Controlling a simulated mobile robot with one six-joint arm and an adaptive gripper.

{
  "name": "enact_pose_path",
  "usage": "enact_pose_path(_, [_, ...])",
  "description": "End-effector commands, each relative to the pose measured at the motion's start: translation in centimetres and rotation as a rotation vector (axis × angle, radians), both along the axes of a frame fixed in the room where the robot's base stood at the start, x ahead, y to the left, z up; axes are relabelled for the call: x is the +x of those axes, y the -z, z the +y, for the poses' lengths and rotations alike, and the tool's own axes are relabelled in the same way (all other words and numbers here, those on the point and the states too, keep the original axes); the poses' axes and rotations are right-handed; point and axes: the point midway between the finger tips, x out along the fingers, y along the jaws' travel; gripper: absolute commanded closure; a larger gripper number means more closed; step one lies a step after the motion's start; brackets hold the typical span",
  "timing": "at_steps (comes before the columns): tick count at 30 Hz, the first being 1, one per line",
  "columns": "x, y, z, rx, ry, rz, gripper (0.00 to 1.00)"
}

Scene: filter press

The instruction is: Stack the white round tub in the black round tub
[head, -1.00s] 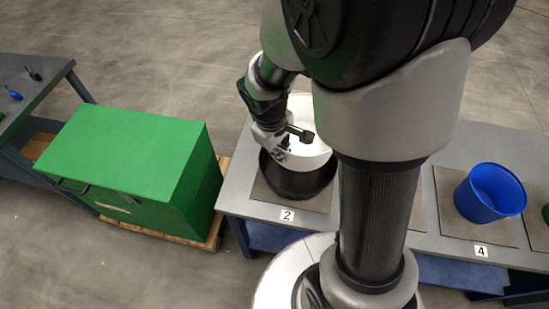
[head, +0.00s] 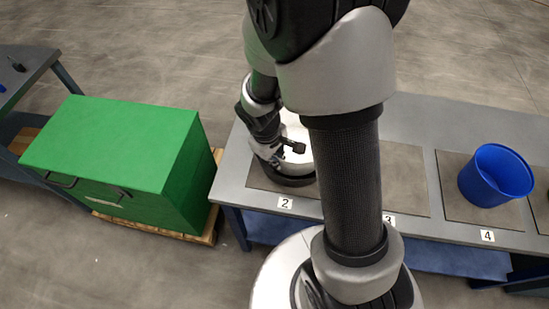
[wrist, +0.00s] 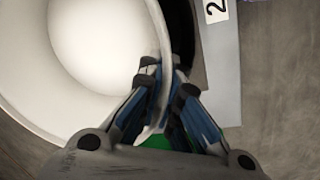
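The white round tub (head: 296,127) is at station 2, with my gripper (head: 281,157) at its near left side. In the wrist view the tub (wrist: 98,50) fills the left, its rim running between my fingers (wrist: 164,88). The fingers are closed on that rim, one inside the tub and one outside. The black round tub (head: 291,181) shows as a dark band below the white tub; it also shows in the wrist view (wrist: 181,38) just beyond the white rim. My arm hides the right side of both tubs. I cannot tell how deep the white tub sits in the black one.
The grey table (head: 232,188) has numbered mats. A blue tub (head: 495,177) stands on mat 4 at right; mat 3 (head: 405,180) shows no object. A large green box (head: 115,150) on a pallet stands left of the table.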

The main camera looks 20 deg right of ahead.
Motion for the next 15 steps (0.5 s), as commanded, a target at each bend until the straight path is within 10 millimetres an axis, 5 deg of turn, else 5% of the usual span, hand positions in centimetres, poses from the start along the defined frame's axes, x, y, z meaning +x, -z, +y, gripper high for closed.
enact_pose_path(15, [0.0,1.2,0.0,0.0,0.0,-0.001,1.0])
